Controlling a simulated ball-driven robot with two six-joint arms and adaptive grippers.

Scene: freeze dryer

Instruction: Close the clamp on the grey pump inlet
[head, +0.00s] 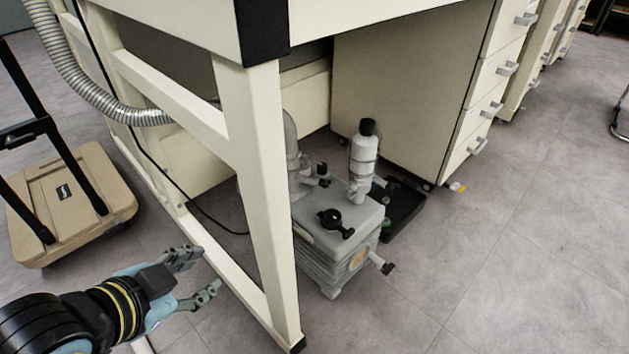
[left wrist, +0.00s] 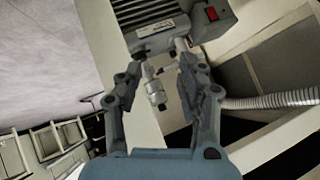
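The grey pump (head: 345,240) stands on the floor under the bench, behind the front bench leg. Its grey inlet (head: 298,178) rises at the left rear and joins a pipe going up. A small dark knob (head: 323,170) sits beside the inlet, apparently part of the clamp; whether the clamp is open or shut is too small to tell. My left gripper (head: 209,268) is open and empty, outside the bench frame, left of the pump and apart from it. In the left wrist view its spread fingers (left wrist: 160,64) point toward the pump (left wrist: 150,20). My right gripper is not in view.
The bench leg (head: 272,200) and lower rail (head: 225,270) stand between my left gripper and the pump. A light grey bottle (head: 363,160) rises from the pump. A ribbed hose (head: 85,92) hangs at left near a beige wheeled base (head: 90,200).

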